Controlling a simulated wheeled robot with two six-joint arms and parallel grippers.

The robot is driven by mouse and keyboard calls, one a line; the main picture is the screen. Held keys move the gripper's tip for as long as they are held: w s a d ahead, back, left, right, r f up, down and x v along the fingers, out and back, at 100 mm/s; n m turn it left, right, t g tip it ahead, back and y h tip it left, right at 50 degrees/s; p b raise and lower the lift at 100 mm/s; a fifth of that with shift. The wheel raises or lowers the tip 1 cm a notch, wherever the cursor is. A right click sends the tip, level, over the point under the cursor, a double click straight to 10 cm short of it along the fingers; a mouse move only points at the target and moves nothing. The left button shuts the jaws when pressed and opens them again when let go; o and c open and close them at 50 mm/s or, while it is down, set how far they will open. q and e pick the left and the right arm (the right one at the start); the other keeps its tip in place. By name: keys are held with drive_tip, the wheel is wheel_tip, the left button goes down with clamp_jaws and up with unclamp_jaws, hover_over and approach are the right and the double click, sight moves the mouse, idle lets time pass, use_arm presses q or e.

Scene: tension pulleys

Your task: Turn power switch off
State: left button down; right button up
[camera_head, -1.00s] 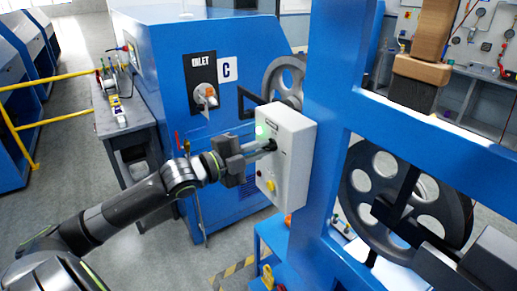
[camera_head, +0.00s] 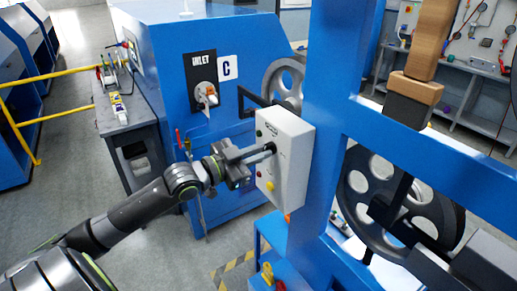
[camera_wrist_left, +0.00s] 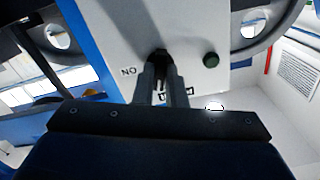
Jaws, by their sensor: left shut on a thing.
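A white control box (camera_head: 285,158) is mounted on the blue post. It carries a black power switch, a yellow button, a red button and a dark green lamp that is unlit. My left gripper (camera_head: 270,149) reaches the box's front from the left, with its fingertips at the switch. In the left wrist view the gripper (camera_wrist_left: 162,88) is shut on the black switch knob (camera_wrist_left: 160,57), beside an "ON" label (camera_wrist_left: 129,71). The dark green lamp (camera_wrist_left: 210,60) sits to the right of the knob there. My right gripper is not in view.
The blue post (camera_head: 332,110) stands just right of the box, with large grey wheels (camera_head: 405,195) beyond it. A grey bench (camera_head: 120,112) and yellow railing (camera_head: 50,115) are at left.

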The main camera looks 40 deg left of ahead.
use_arm(q)
drive_tip(key=shift+n+p, duration=0.65)
drive_tip(key=shift+n, duration=1.25)
drive_tip(key=c, duration=1.5)
unclamp_jaws()
drive_tip(key=shift+p+v, duration=2.55)
drive_tip(key=shift+v, duration=6.1)
